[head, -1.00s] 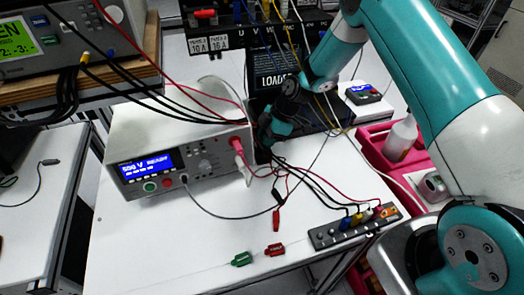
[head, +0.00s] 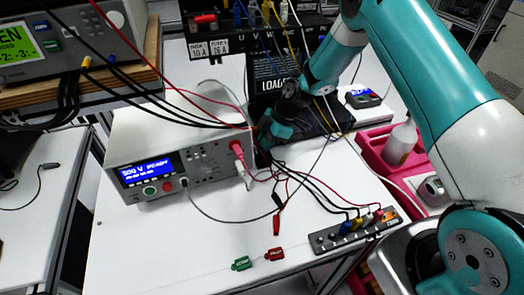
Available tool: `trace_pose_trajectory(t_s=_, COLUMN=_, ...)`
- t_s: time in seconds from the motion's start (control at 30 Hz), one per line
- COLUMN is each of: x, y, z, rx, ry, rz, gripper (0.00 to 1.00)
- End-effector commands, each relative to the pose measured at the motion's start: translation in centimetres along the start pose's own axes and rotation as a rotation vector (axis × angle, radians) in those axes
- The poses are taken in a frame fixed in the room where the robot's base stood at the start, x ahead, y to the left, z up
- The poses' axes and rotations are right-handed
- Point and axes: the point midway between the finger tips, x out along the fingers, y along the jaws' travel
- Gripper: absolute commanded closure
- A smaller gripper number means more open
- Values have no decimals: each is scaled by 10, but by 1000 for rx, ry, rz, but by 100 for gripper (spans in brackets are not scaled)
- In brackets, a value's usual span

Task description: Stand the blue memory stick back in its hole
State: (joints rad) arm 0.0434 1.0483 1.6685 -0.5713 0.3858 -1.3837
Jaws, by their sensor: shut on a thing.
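My gripper (head: 266,143) is low behind the right end of the white tester, in front of the black load box. Its fingertips are mostly hidden by the tester and cables. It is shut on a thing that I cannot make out. A black strip with holes (head: 322,239) lies at the front right of the white table. Blue (head: 345,228), yellow, white and orange-red pieces stand along its right part, with cables running to them. I cannot tell whether the blue one is the memory stick. The strip's left end has bare holes.
The white tester (head: 205,172) with a lit blue screen stands left of my gripper. Green (head: 240,263) and red (head: 275,254) tags lie near the table's front. Black and red cables cross between tester and strip. A pink tray (head: 375,155) holds a bottle (head: 401,142).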

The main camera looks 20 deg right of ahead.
Motion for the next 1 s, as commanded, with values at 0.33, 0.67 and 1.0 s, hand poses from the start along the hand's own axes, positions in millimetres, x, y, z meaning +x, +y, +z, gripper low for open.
trace_pose_trajectory(t_s=0.33, x=-14, y=0, z=-8, rx=0, ry=0, rz=0, gripper=100)
trace_pose_trajectory(t_s=0.67, x=-25, y=0, z=-15, rx=0, ry=0, rz=0, gripper=100)
trace_pose_trajectory(t_s=1.0, x=-26, y=0, z=-15, rx=0, ry=0, rz=0, gripper=100)
